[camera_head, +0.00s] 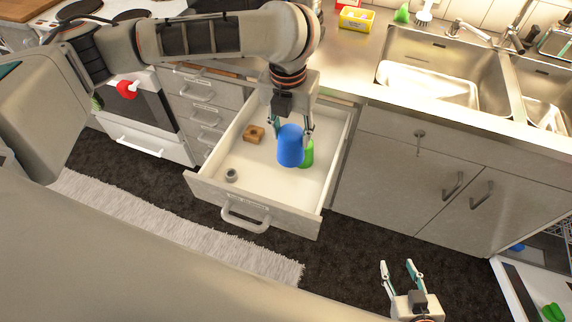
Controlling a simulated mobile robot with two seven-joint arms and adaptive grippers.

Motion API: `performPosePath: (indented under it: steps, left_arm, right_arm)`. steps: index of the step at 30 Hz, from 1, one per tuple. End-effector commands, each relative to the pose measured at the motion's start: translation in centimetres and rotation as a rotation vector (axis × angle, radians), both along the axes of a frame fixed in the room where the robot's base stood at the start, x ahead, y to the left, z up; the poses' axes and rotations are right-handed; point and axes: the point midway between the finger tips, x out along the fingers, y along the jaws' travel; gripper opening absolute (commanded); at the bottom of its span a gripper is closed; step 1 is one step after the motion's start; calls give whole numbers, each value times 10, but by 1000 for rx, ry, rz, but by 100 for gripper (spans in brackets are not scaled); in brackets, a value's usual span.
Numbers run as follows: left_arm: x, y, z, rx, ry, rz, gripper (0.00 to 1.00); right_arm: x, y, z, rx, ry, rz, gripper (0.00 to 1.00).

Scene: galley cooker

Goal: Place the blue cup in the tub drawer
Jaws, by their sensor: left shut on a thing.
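The blue cup (290,146) is held by my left gripper (291,128), which is shut on it with one finger on each side. The cup looks upside down and hangs over the right part of the open tub drawer (203,184). I cannot tell whether it touches the drawer floor. A green cup (307,153) stands in the drawer just behind and right of the blue cup, partly hidden by it. My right gripper (401,270) is low in front of the cupboards, its two fingers apart, with nothing between them.
In the drawer lie a brown block (254,134) and a small grey ring (231,175); its middle floor is bare. The steel counter and sink (440,60) are behind. An open dishwasher (530,285) is at the lower right. A grey rug (180,225) lies in front.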

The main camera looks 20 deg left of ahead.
Motion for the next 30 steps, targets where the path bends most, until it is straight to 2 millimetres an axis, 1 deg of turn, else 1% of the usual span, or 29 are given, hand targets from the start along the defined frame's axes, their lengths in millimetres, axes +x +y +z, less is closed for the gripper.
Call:
performPosePath:
  steps: [1,3,12,15,18,25,30]
  left_arm:
    - [-2,0,-15,0,8,1,19]
    - [-2,0,-33,-1,9,1,19]
    - [-2,0,-106,0,8,4,19]
    - [-2,0,-125,0,6,4,19]
    - [-1,0,-137,0,4,4,19]
    - [-1,0,-149,0,3,3,19]
    - [-2,0,-176,1,6,3,19]
  right_arm:
    - [0,0,-5,0,1,0,40]
    - [-1,0,-9,0,2,1,40]
    - [-5,0,-33,-2,16,1,40]
    - [-6,0,-39,-3,20,1,40]
    - [-7,-1,-43,-3,23,0,40]
    - [-7,-1,-46,-3,23,0,40]
    - [-8,0,-52,-1,23,0,40]
